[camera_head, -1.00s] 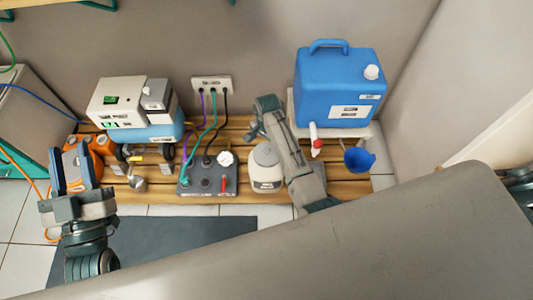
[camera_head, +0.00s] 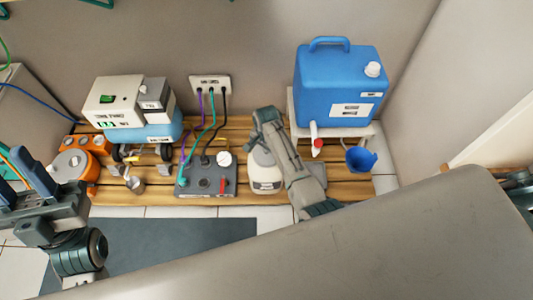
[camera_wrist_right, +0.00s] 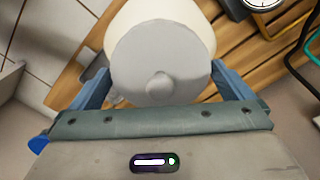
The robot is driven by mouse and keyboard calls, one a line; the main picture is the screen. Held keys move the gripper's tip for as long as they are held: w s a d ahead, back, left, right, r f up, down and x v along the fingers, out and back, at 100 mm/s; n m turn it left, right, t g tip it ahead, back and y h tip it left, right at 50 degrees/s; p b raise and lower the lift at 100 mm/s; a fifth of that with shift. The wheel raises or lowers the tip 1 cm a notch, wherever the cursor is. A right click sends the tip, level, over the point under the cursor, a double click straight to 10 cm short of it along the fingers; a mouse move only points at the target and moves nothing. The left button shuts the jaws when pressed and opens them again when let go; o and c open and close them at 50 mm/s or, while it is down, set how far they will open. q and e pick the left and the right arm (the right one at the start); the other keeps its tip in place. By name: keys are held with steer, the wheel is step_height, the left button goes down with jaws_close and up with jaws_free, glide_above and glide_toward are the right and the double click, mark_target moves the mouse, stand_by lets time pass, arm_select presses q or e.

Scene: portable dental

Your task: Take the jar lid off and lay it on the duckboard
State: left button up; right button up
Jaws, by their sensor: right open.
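The cream jar (camera_head: 265,180) with a dark label stands on the slatted wooden duckboard (camera_head: 350,190); my right arm partly covers it in the head view. In the right wrist view, its round grey lid (camera_wrist_right: 150,50) with a small centre knob sits on the cream jar (camera_wrist_right: 203,30). My right gripper (camera_wrist_right: 160,70) is open, with one blue finger on each side of the lid. I cannot tell whether the fingers touch it. My left gripper (camera_head: 28,168) is open and empty at the far left, its fingers apart.
A grey control box (camera_head: 205,180) with a gauge and cables stands left of the jar. A blue canister (camera_head: 335,85) on a white stand and a blue cup (camera_head: 360,157) are to the right. A compressor unit (camera_head: 130,105) stands back left. Bare slats show at the duckboard's right front.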

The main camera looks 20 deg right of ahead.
steer(key=c, duration=0.6)
